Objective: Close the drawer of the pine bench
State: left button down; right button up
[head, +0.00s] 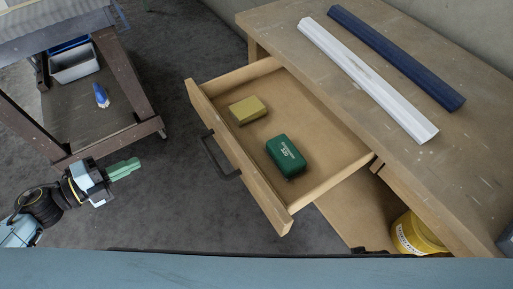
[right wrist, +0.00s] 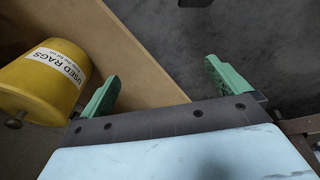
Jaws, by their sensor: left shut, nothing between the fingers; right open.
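The pine bench (head: 290,20) stands at the right in the head view. Its drawer (head: 335,145) is pulled well out to the left. The drawer's dark bar handle (head: 218,158) is on its front panel. Inside lie a yellow-tan block (head: 248,110) and a green case (head: 286,155). My left gripper (head: 134,167) is shut and empty, left of the drawer front and apart from the handle. My right gripper (right wrist: 160,85) is open in the right wrist view, with green fingers spread and nothing seen between them except the bench's lower board and the floor behind.
A white bar (head: 365,78) and a blue bar (head: 395,57) lie on the bench top. A yellow bucket (head: 415,235) labelled "USED RAGS" sits low under the bench and also shows in the right wrist view (right wrist: 45,80). A dark cart (head: 125,75) stands at the left. Grey floor lies between.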

pick_arm(q)
jog(key=w+d+f+m+b, duration=0.1)
jog(key=w+d, duration=0.2)
jog(key=d, duration=0.3)
jog(key=w+d+m+g+b, duration=0.1)
jog(key=w+d, duration=0.2)
jog(key=d, duration=0.4)
jog(key=shift+w+f+h+b, duration=0.35)
jog(key=shift+f+h, duration=0.05)
pick_arm(e)
jog(key=w+a+r, duration=0.2)
jog(key=w+r, duration=0.1)
jog(key=r, duration=0.2)
jog(key=shift+a+t, duration=0.3)
jog(key=shift+a, duration=0.05)
